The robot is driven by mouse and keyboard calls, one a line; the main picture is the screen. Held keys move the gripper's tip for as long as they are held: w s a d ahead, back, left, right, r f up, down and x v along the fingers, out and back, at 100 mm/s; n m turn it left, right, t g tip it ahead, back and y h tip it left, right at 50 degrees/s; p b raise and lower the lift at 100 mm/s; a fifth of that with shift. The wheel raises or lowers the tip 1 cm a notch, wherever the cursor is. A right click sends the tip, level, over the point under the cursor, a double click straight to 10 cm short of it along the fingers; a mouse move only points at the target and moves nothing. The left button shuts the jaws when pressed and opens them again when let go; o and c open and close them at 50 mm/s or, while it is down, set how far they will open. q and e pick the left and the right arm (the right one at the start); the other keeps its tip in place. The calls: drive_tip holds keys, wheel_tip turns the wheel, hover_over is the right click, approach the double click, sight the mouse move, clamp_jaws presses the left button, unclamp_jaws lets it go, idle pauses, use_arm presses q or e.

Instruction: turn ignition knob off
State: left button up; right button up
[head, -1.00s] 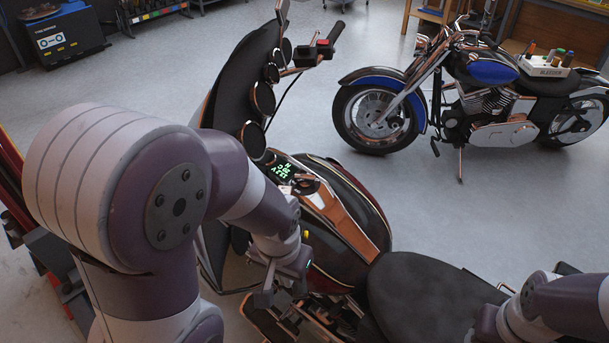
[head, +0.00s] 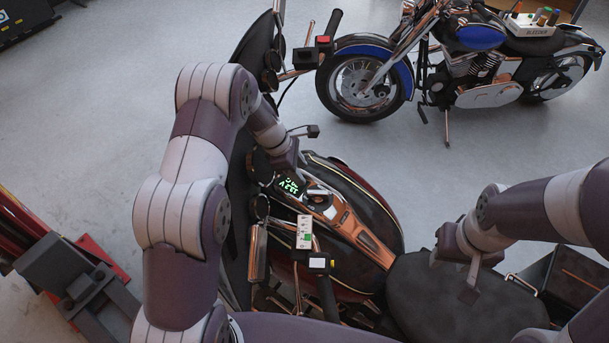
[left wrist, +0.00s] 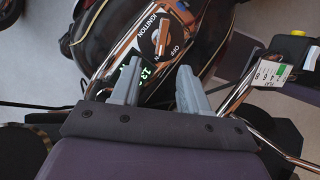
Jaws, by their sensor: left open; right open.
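The ignition knob (left wrist: 162,38) shows in the left wrist view on the motorcycle's copper-coloured console, as an orange-marked pointer beside the words IGNITION and OFF. Another label close to the fingertips is partly hidden. In the head view the knob (head: 317,196) is small and its setting cannot be read. My left gripper (left wrist: 160,70) is open and empty, its two grey fingers pointing toward the knob, apart from it. In the head view my left gripper (head: 301,139) is over the console's front end. My right gripper (head: 452,274) is open and empty above the black seat (head: 420,290).
A green-lit display (head: 289,186) lies just ahead of the knob. The handlebar with a white-green tag (head: 304,232) is close by. A blue motorcycle (head: 470,70) stands behind, and a red lift (head: 100,258) is at left. Floor between is clear.

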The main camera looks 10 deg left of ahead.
sight(316, 192)
use_arm(q)
drive_tip(key=p+x, duration=0.3)
drive_tip(key=x, duration=0.7)
drive_tip(key=shift+w+d+f, duration=0.1)
drive_tip(key=shift+f, duration=0.15)
drive_tip(key=shift+d+f, duration=0.15)
drive_tip(key=shift+d, duration=0.05)
drive_tip(key=shift+s+d, duration=0.3)
drive_tip(key=shift+w+a, duration=0.15)
drive_tip(key=shift+w, duration=0.05)
clamp_jaws()
use_arm(e)
drive_tip(key=r, duration=0.3)
drive_tip(key=shift+s+d+r, duration=0.1)
drive_tip(key=shift+d+r, duration=0.2)
drive_tip(key=shift+r, duration=0.05)
